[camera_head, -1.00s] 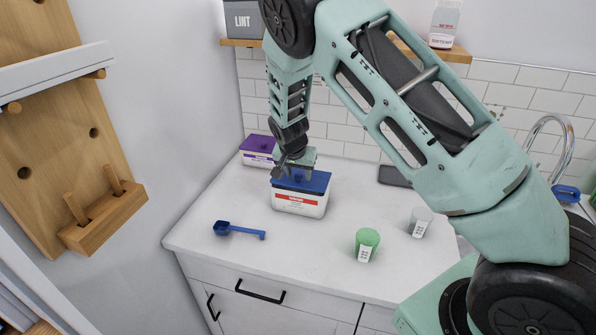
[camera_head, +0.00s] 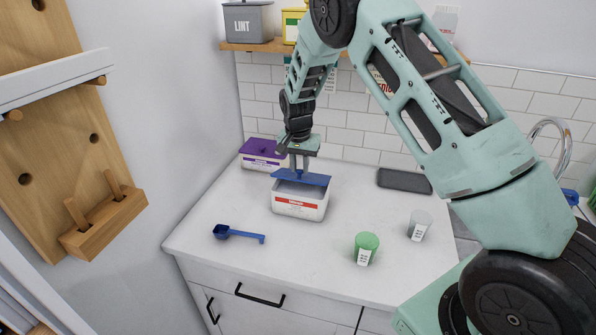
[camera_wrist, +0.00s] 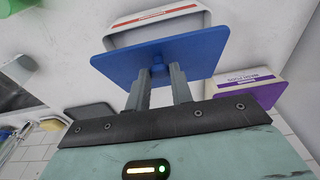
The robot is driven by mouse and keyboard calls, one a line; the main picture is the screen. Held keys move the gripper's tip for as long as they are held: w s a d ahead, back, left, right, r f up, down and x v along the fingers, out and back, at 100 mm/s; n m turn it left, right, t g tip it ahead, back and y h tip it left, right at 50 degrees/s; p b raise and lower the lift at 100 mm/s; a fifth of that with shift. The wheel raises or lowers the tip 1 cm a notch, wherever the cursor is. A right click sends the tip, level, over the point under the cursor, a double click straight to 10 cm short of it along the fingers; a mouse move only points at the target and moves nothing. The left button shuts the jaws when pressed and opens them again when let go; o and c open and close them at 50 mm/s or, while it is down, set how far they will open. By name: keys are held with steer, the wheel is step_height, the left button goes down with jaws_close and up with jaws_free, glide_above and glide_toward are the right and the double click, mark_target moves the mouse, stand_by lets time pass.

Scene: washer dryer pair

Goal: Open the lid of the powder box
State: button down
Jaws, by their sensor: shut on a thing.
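The powder box is a white box (camera_head: 299,203) with a red label, standing on the counter; it also shows in the wrist view (camera_wrist: 152,27). Its blue lid (camera_head: 318,179) is raised and tilted above the box, with the open inside showing below it. My gripper (camera_head: 300,168) is above the box, shut on the small knob of the blue lid. Whether the lid's back edge still touches the box is unclear.
A purple-lidded box (camera_head: 262,155) stands close behind on the left. A blue scoop (camera_head: 238,234) lies front left. A green cup (camera_head: 366,247) and a white cup (camera_head: 420,225) stand to the right. A dark grey slab (camera_head: 404,181) lies behind. The counter's front middle is clear.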

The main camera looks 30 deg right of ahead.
steer(key=shift+w+d+r+b, duration=0.45)
steer(key=shift+w+d+r, duration=0.65)
steer(key=shift+w+r, duration=0.05)
stand_by(0.6)
steer(key=c, duration=1.2)
jaws_free()
steer(key=shift+c, duration=0.2)
steer(key=shift+f, duration=0.1)
step_height(320, 180, up, 17)
steer(key=s+a+b, duration=0.1)
steer(key=b, duration=0.4)
steer(key=shift+s+a, duration=0.4)
